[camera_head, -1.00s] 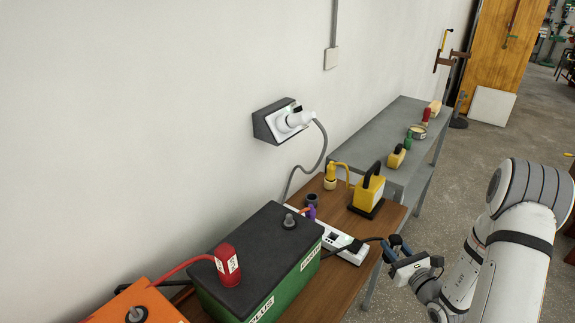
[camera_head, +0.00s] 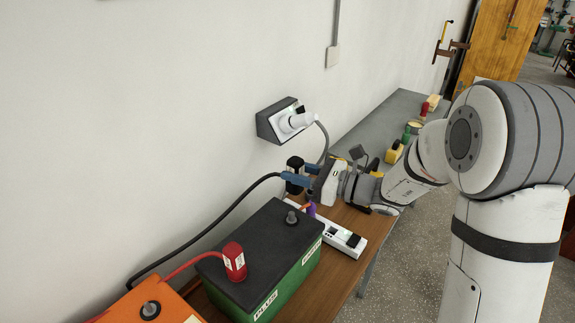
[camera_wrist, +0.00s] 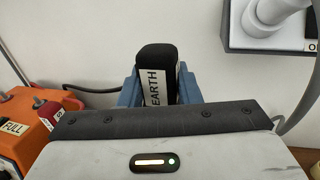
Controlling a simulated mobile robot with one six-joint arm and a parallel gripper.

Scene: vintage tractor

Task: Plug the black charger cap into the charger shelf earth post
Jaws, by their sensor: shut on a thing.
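The black charger cap (camera_head: 295,164) with a white label is between the blue fingers of my gripper (camera_head: 297,180), above the far part of the wooden shelf. In the wrist view the black cap (camera_wrist: 157,58) stands upright with its label reading EARTH, and my gripper (camera_wrist: 160,88) is shut on it. A dark cable (camera_head: 215,230) runs from the cap down to the left along the wall. The cap's lower end and the earth post are hidden or cannot be made out, so I cannot tell whether they touch.
A green battery (camera_head: 290,270) with a red cap (camera_head: 234,262) stands in front, beside an orange charger (camera_head: 165,302). A white power strip (camera_head: 341,238) lies to its right. A wall socket box (camera_head: 268,126) with a white plug is just behind my gripper. A grey bench (camera_head: 380,115) lies beyond.

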